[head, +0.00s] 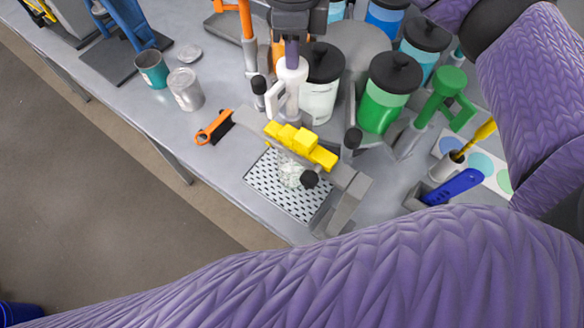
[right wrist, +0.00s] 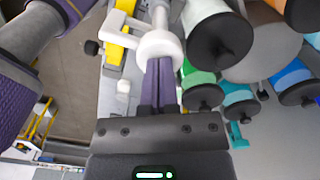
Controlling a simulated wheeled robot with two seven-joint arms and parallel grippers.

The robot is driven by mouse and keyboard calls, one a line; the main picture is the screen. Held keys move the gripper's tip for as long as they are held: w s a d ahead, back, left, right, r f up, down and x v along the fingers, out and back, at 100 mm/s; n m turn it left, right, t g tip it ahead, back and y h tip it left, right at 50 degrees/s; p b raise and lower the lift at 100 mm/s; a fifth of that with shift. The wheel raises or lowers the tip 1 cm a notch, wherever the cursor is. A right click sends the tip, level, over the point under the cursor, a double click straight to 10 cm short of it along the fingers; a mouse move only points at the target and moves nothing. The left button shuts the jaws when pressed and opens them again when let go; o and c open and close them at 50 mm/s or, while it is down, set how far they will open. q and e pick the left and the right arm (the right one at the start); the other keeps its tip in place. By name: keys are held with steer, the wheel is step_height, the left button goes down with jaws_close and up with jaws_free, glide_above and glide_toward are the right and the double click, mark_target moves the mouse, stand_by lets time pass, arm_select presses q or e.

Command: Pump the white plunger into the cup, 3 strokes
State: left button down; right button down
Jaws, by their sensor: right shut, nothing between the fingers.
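The white plunger (head: 293,72) stands upright behind a yellow block assembly (head: 300,142). It has a side loop, which also shows with its white body in the right wrist view (right wrist: 158,46). A clear cup (head: 291,176) stands on a perforated tray (head: 262,184) below the yellow blocks, partly hidden by them and by a black knob. My right gripper (head: 292,58) is over the plunger with its dark purple fingers together and empty. Its fingertips (right wrist: 159,64) are at the plunger's top; I cannot tell whether they touch. My left gripper is not in view.
Black-lidded jars, one green (head: 382,105) and one pale (head: 318,98), stand close to the right of the plunger. A green-handled pump (head: 448,95) and a blue tool (head: 455,187) are farther right.

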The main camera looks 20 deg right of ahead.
steer(key=shift+f+b, duration=1.6)
steer(key=shift+f, duration=0.25)
steer(key=shift+r+p, duration=2.25)
steer(key=shift+r, duration=1.15)
steer(key=shift+f, duration=0.2)
